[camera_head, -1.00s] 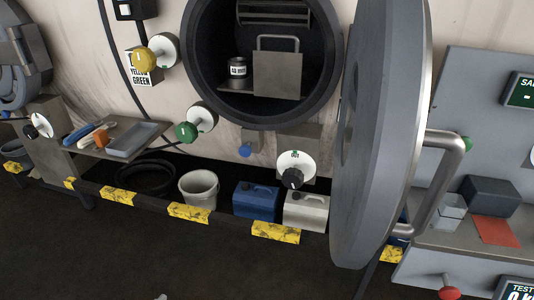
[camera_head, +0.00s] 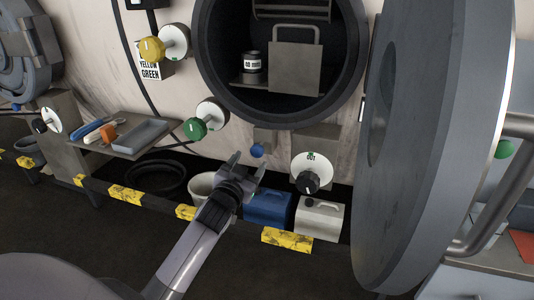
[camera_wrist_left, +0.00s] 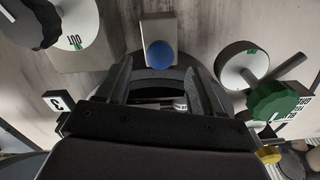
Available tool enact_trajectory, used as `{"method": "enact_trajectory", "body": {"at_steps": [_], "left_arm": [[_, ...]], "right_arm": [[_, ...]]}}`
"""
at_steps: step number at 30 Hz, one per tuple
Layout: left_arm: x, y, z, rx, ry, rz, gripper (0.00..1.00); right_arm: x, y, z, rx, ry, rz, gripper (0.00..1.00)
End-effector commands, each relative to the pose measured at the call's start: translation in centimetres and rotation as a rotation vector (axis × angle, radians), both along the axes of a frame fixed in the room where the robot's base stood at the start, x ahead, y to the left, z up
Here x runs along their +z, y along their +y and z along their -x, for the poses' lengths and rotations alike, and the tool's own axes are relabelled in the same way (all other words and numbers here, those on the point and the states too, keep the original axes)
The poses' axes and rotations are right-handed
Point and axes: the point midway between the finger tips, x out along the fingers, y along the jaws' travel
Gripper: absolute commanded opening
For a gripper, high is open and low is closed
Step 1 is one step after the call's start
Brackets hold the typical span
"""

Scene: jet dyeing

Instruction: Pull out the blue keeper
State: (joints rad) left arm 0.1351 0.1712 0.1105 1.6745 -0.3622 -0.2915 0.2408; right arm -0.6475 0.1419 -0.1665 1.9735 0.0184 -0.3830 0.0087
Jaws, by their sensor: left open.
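The blue keeper (camera_head: 257,150) is a small round blue knob on a grey block below the round vessel opening. In the left wrist view the blue keeper (camera_wrist_left: 162,54) shows as a blue disc on its grey block, ahead of the fingers and roughly between them. My left gripper (camera_head: 247,168) is open and empty, just below and a little left of the knob, apart from it as far as I can tell. Its two fingers also show in the left wrist view (camera_wrist_left: 160,85). My right gripper is not in view.
A green valve knob (camera_head: 195,129) is left of the keeper; a black OUT knob (camera_head: 308,182) is right and lower. The thick round door (camera_head: 440,150) stands open at right. Blue (camera_head: 268,209) and white (camera_head: 320,218) canisters stand below. A tool shelf (camera_head: 126,140) is at left.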

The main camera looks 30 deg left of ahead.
Motion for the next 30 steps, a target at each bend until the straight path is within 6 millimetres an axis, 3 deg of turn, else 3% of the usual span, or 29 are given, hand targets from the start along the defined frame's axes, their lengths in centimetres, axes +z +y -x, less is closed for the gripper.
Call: {"method": "enact_trajectory", "body": {"at_steps": [15, 28, 29, 30], "left_arm": [[0.0, 1.3, -5.6, -0.002, 0.0, -0.001, 0.67], [0.0, 1.4, -6.2, -0.003, 0.002, -0.001, 0.67], [0.0, 1.4, -6.2, -0.003, 0.002, -0.001, 0.6], [0.0, 1.4, -6.2, -0.003, 0.002, -0.001, 0.47]], "right_arm": [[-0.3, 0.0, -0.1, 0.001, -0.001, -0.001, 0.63], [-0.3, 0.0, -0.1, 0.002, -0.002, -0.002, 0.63], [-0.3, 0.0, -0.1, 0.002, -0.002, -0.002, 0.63], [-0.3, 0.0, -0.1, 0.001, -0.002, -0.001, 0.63]]}}
